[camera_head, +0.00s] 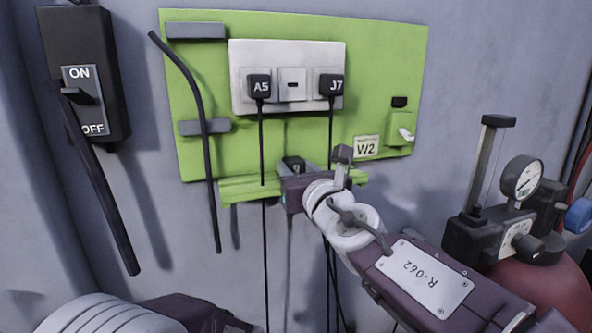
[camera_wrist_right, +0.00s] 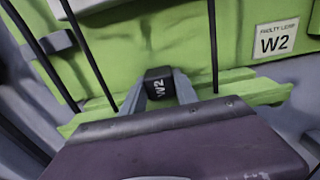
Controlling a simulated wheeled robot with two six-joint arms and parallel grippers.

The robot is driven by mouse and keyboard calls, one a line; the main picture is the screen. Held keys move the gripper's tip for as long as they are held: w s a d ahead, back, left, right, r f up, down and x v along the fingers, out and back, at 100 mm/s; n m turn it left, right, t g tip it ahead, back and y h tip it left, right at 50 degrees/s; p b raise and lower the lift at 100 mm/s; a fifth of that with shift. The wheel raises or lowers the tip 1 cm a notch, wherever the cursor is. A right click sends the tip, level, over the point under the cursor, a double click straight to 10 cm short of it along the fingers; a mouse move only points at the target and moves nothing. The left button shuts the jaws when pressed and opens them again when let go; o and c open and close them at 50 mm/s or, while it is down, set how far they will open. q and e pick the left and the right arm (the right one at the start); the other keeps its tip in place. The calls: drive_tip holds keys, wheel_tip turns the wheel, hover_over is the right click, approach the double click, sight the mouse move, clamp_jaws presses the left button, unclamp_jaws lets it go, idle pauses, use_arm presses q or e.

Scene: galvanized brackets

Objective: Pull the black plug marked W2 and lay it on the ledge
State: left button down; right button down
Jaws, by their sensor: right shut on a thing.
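My right gripper (camera_head: 293,168) is at the green ledge (camera_head: 236,188), below the white socket plate (camera_head: 290,50). It is shut on the black plug W2 (camera_wrist_right: 158,86), whose label reads sideways between the two grey fingers in the right wrist view. The plug is at the ledge (camera_wrist_right: 265,90); I cannot tell whether it touches it. The middle socket (camera_head: 292,85) of the plate is without a plug. Plugs A5 (camera_head: 260,87) and J7 (camera_head: 331,86) sit on either side of it. Part of my left arm shows at lower left, without fingertips.
A W2 label (camera_head: 367,148) is on the green board (camera_head: 385,60). An ON/OFF switch box (camera_head: 95,45) with a long lever is at left. A dark curved bar (camera_head: 195,90) stands out before the board. A gauge (camera_head: 523,178) on a red tank is at right. Black cables hang below.

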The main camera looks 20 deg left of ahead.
drive_tip(key=c, duration=0.9)
unclamp_jaws()
drive_tip(key=shift+o, duration=0.2)
drive_tip(key=o, duration=0.8)
drive_tip(key=shift+v, duration=2.75)
drive_tip(key=v, duration=0.5)
drive_tip(key=shift+s+d+r, duration=0.2)
drive_tip(key=shift+s+r, duration=0.05)
drive_tip(key=shift+r, duration=0.05)
